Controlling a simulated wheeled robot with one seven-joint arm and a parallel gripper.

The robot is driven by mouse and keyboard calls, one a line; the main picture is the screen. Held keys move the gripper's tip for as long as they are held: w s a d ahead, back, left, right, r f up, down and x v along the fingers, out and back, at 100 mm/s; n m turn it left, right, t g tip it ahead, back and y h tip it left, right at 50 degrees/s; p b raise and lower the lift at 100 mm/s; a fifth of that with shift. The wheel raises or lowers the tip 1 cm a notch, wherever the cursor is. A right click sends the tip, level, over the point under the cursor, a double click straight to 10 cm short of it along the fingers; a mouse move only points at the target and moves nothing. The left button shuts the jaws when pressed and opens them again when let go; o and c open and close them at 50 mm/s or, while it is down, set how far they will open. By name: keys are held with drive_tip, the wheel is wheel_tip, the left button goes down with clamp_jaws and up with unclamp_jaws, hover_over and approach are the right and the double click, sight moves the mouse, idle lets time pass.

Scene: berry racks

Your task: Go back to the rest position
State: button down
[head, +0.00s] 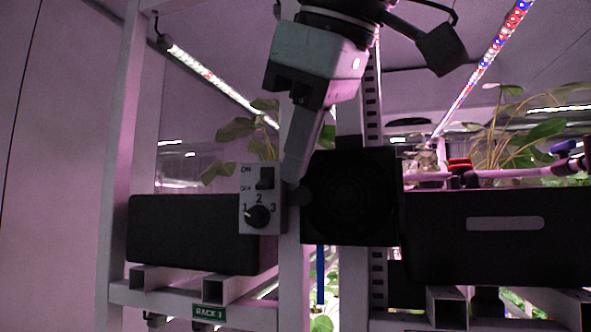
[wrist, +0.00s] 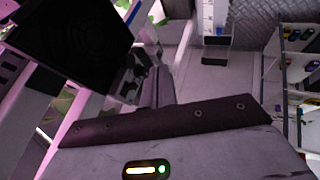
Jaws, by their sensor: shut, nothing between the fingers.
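My gripper (head: 294,180) hangs down from the top middle of the head view. Its fingers are shut and empty. The tips show between a light switch box (head: 247,201) on the left and a black fan housing (head: 352,205) on the right. I cannot tell whether they touch either one. The switch box carries an ON/OFF rocker switch and a dark knob marked 1, 2, 3. The fan housing also shows at the upper left of the wrist view (wrist: 75,45). The fingertips are not clearly made out in the wrist view.
Black planters stand left (head: 185,232) and right (head: 500,250) on the pale rack frame (head: 124,160). Leafy plants (head: 525,140) rise behind them. Grow-light strips run overhead. The wrist view shows open floor (wrist: 212,85) and a shelf with small items (wrist: 300,45) at the right.

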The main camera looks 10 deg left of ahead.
drive_tip(key=v, duration=0.8)
drive_tip(key=w+d+f+m+g+h+b, duration=0.1)
drive_tip(key=w+f+m+g+b, duration=0.1)
drive_tip(key=f, duration=1.3)
drive_tip(key=w+d+f+m+g+h+b, duration=0.1)
drive_tip(key=d+f+b, duration=0.15)
drive_tip(key=f, duration=1.35)
drive_tip(key=s+d+f+m+g+b, duration=0.1)
drive_tip(key=s+d+f+m, duration=0.1)
drive_tip(key=d+f, duration=0.3)
drive_tip(key=s+d+f+m+g+h+b, duration=0.1)
drive_tip(key=d+f, duration=0.4)
drive_tip(key=f, duration=0.7)
drive_tip(key=s+d+f+m+h+b, duration=0.1)
drive_tip(key=s+d+f+m, duration=0.2)
drive_tip(key=f, duration=0.5)
drive_tip(key=shift+s+d+f+g+b, duration=0.35)
drive_tip(key=shift+s+d, duration=0.3)
drive_tip(key=shift+d, duration=0.35)
drive_tip(key=shift+w+r, duration=0.1)
